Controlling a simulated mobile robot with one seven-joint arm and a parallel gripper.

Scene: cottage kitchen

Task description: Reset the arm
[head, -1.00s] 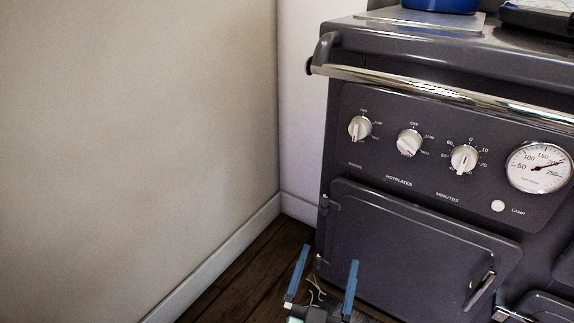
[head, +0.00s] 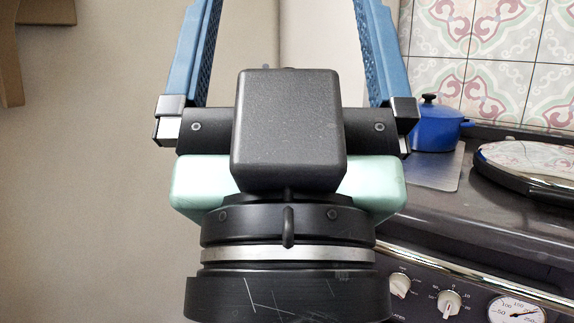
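My gripper (head: 287,30) fills the middle of the head view, close to the camera and pointing up. Its two blue fingers stand wide apart at the left and right, and their tips run out of the top of the picture. Nothing shows between the fingers. The gripper's black and mint-green body hides part of the wall and the stove's left end.
A dark stove (head: 470,215) with dials and a chrome rail stands at the right. A blue lidded pot (head: 433,128) and a round hotplate lid (head: 530,165) are on its top. Patterned tiles (head: 490,50) cover the wall behind. A plain wall (head: 100,150) is at the left.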

